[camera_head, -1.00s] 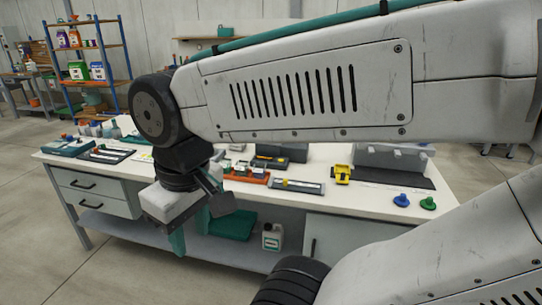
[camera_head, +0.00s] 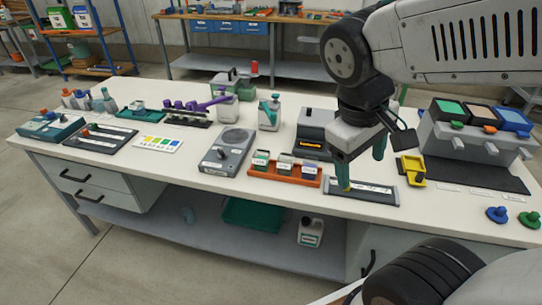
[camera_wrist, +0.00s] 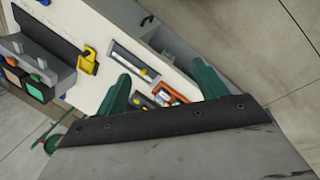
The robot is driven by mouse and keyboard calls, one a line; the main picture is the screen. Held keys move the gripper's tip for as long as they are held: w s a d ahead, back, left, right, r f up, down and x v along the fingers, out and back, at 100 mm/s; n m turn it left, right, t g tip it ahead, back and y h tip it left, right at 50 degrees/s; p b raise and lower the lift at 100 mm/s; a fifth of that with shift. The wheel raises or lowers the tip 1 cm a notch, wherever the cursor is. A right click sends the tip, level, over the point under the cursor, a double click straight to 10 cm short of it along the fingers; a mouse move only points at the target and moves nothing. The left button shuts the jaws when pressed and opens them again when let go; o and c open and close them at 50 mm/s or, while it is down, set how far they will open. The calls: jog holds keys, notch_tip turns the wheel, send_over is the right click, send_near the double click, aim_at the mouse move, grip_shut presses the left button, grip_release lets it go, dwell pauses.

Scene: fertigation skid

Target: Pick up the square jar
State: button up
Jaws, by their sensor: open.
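Candidates for the square jar are a pale squarish container with a teal top (camera_head: 269,114), a squat pale jar (camera_head: 227,108) left of it, and small labelled containers (camera_head: 283,164) in an orange tray (camera_head: 297,181). I cannot tell which is meant. My gripper (camera_head: 361,172) is open and empty, its green fingers pointing down over the bench's front, right of the orange tray. One finger overlaps a grey tray (camera_head: 375,193) in the picture. In the wrist view, my open gripper (camera_wrist: 162,71) shows the grey tray (camera_wrist: 128,60) and orange tray (camera_wrist: 180,97) beyond the fingers.
A dark device (camera_head: 314,127) stands behind the orange tray, with a grey scale-like unit (camera_head: 228,150) to its left. A yellow holder (camera_head: 411,170) and a grey rack (camera_head: 470,150) stand at right. Blue (camera_head: 497,214) and green (camera_head: 529,219) knobs lie near the front edge.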

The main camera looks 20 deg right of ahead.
jog(key=w+d+f+n+t+h, duration=0.1)
jog(key=w+f+n+t+h, duration=0.1)
jog(key=w+f+n+h, duration=0.5)
jog(key=w+d+n+t+h, duration=0.1)
jog(key=w+d+n+h, duration=0.1)
jog(key=w+n, duration=0.65)
jog(key=n+t+y, duration=0.3)
jog(key=n+t, duration=0.6)
jog(key=n, duration=0.2)
send_near(263, 153)
jog(key=shift+w+d+r, duration=0.1)
jog(key=shift+w+r, duration=0.05)
jog(key=shift+r, duration=0.05)
jog(key=shift+w+d+f, duration=0.15)
jog(key=shift+w+f, duration=0.05)
jog(key=shift+w, duration=0.05)
jog(key=x, duration=0.7)
jog(key=shift+s, duration=0.1)
grip_shut()
